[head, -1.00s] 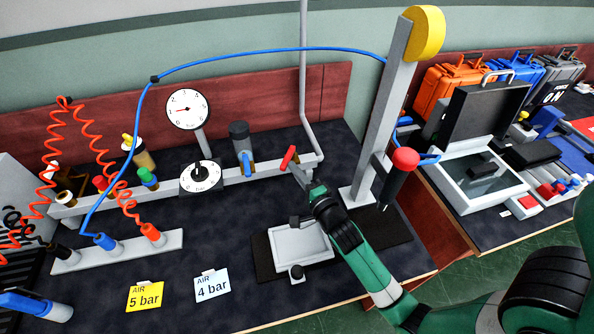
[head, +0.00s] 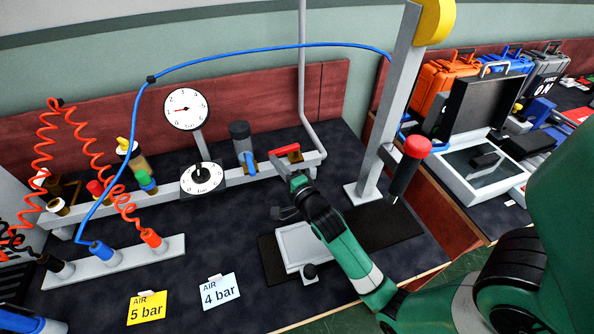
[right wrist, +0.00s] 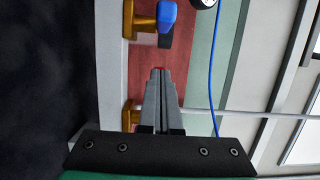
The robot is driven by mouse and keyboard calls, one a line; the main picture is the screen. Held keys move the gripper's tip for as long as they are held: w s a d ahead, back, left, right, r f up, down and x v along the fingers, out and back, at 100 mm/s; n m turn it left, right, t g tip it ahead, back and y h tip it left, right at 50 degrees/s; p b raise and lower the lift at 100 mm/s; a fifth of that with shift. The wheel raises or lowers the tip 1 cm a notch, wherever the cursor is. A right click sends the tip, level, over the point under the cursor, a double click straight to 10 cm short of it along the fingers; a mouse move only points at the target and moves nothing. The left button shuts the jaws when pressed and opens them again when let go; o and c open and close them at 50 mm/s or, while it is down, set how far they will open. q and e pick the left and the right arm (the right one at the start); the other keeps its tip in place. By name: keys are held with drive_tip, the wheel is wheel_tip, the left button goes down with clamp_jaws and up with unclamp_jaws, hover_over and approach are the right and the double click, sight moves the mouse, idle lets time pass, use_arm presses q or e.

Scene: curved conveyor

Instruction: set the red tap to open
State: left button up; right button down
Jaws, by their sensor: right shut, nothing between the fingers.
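The red tap (head: 286,150) is a red lever on a brass valve at the right end of the grey pipe rail (head: 225,177). Its lever lies roughly along the rail. My right gripper (head: 273,158) is shut and empty, its fingertips close to the lever's left end. I cannot tell whether they touch it. In the right wrist view the closed fingers (right wrist: 158,72) stand beside a brass valve (right wrist: 131,114), and the red lever is not clearly seen there. My left gripper is not in view.
A blue tap (head: 249,163) sits on the rail to the left. A pressure gauge (head: 186,109), a dial (head: 202,180) and a grey post with a red knob (head: 417,147) stand nearby. Coiled red hoses fill the left.

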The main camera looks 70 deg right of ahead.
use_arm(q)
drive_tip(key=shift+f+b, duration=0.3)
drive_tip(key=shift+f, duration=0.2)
use_arm(e)
drive_tip(key=shift+w+d, duration=0.25)
drive_tip(key=shift+w, duration=0.25)
drive_tip(key=shift+f, duration=0.1)
drive_tip(key=shift+a, duration=0.1)
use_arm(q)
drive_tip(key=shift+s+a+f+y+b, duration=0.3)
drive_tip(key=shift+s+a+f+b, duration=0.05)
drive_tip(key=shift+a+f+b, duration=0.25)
use_arm(e)
drive_tip(key=a, duration=1.3)
drive_tip(key=shift+s, duration=0.15)
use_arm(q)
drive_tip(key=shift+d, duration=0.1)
